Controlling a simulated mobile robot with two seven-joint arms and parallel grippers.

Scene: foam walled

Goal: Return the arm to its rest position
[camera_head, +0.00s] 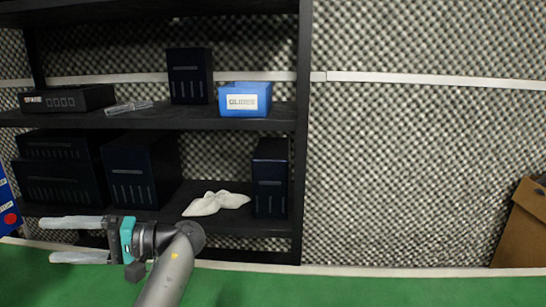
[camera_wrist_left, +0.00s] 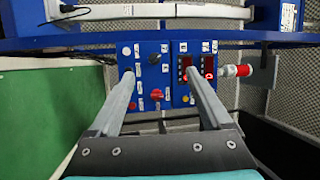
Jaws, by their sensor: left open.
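My left gripper (camera_head: 80,239) shows in the head view at the lower left, in front of the shelf and above the green surface. Its two fingers point left and stand apart with nothing between them. In the left wrist view, the left gripper (camera_wrist_left: 165,78) also shows its two fingers spread and empty. Beyond the fingertips stands a blue control panel (camera_wrist_left: 155,75) with knobs and red displays; the distance to it is hard to tell. My right gripper is in neither view.
A dark shelf (camera_head: 200,122) holds a blue box (camera_head: 245,99), several dark boxes and a white cloth-like item (camera_head: 216,202). A cardboard box (camera_head: 523,225) stands at the far right. The green surface (camera_head: 400,287) is bare on the right. A red-ended cylinder (camera_wrist_left: 237,71) juts from the panel's right.

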